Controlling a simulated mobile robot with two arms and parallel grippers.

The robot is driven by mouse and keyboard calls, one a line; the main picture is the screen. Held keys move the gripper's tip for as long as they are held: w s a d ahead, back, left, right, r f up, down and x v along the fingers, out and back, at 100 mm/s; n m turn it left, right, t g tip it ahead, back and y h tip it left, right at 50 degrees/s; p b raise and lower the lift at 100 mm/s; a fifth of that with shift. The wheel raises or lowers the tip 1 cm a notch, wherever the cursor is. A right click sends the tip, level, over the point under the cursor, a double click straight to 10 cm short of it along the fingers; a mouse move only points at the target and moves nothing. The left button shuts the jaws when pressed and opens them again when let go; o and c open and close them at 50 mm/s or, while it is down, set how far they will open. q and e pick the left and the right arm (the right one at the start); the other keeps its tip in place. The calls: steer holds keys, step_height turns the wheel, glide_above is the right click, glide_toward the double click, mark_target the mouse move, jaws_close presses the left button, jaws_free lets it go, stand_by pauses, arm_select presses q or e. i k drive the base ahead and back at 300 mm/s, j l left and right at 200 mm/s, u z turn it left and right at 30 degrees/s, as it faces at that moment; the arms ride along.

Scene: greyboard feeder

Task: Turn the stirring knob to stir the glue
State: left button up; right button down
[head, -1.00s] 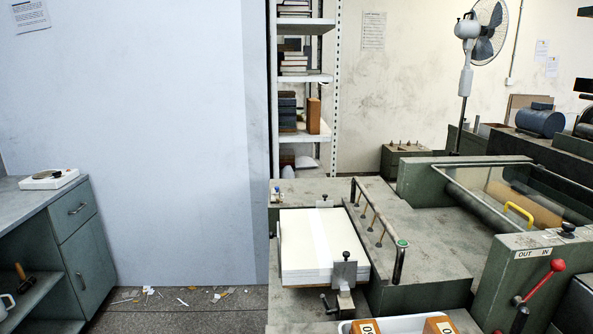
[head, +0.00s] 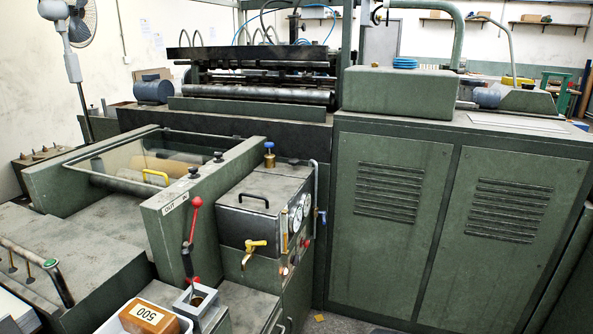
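A green-grey metal box (head: 238,225) with a dark handle on its lid stands right of the roller unit. It has a brass tap (head: 255,248) at the front, gauges (head: 297,214) on its right side and a blue-topped brass valve (head: 269,153) behind the lid. Two black knobs, one nearer (head: 193,172) and one farther (head: 218,156), sit on the roller unit's side wall. I cannot tell which knob is the stirring knob. No glue is clearly visible. Neither of my grippers is in view.
A red-ended lever (head: 195,202) stands by the OUT/IN label. A white tray (head: 110,326) with a block marked 500 (head: 151,316) and a grey square holder (head: 196,299) are at the front. A large green cabinet (head: 395,225) fills the right. Some floor shows at bottom centre.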

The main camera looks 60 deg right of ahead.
mark_target(294, 162)
steer(key=z, duration=1.85)
